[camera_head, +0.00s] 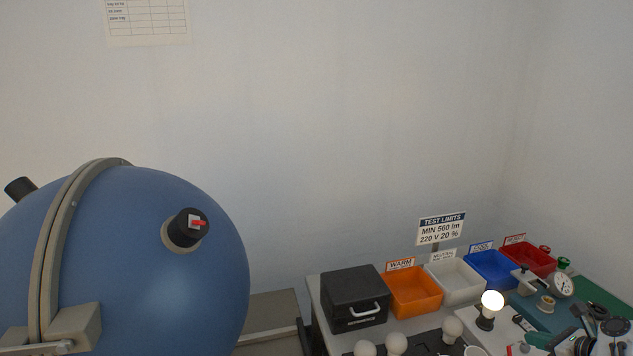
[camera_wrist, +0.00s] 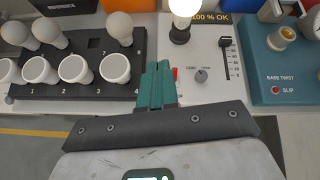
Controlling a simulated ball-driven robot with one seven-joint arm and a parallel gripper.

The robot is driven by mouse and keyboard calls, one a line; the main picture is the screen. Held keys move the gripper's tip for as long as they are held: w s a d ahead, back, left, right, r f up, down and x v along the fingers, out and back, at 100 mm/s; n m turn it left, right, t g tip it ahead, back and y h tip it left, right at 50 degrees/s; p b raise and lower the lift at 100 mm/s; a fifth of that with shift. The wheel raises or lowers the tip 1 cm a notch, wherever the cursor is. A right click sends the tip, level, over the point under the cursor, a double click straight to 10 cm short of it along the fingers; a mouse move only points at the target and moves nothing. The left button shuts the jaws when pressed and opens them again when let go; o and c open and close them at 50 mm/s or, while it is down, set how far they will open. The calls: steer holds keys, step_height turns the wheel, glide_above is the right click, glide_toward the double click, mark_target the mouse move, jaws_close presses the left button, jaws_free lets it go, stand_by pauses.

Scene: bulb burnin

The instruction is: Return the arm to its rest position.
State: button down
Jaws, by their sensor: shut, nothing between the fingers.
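My gripper (camera_wrist: 158,72) shows in the wrist view with its two teal fingers together and nothing between them. It hangs over the front edge of the bench, between the dark numbered rack (camera_wrist: 95,92) on the left and the white test panel (camera_wrist: 205,55) on the right. A red piece (camera_wrist: 175,74) shows just beside the fingers, and I cannot tell whether they touch. A lit bulb (camera_wrist: 186,7) stands in a black socket beyond the fingers; it also glows in the head view (camera_head: 492,300).
A teal base-twist unit (camera_wrist: 265,75) is at right. Behind stand a black box (camera_head: 352,291) and orange (camera_head: 412,293), white (camera_head: 455,282), blue and red bins. A large blue sphere (camera_head: 130,260) fills the left.

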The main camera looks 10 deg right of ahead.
steer(key=s+a+f+n+g+b, duration=0.1)
steer(key=s+a+f+n+g, duration=0.1)
steer(key=s+a+f+n, duration=0.4)
steer(key=s+a+f+n+g+b, duration=0.1)
steer(key=s+a+f+n+g, duration=0.1)
steer(key=a+n, duration=0.35)
steer(key=s+a+f+n+g, duration=0.2)
steer(key=s+a+f+n, duration=0.25)
steer(key=a, duration=0.35)
steer(key=s+a+n+g+h+b, duration=0.1)
steer(key=s+a+n+g+b, duration=0.2)
steer(key=s+a+n, duration=1.2)
steer(key=s+n+g, duration=0.1)
steer(key=s+n, duration=0.1)
steer(key=s, duration=0.2)
steer(key=shift+a, duration=0.15)
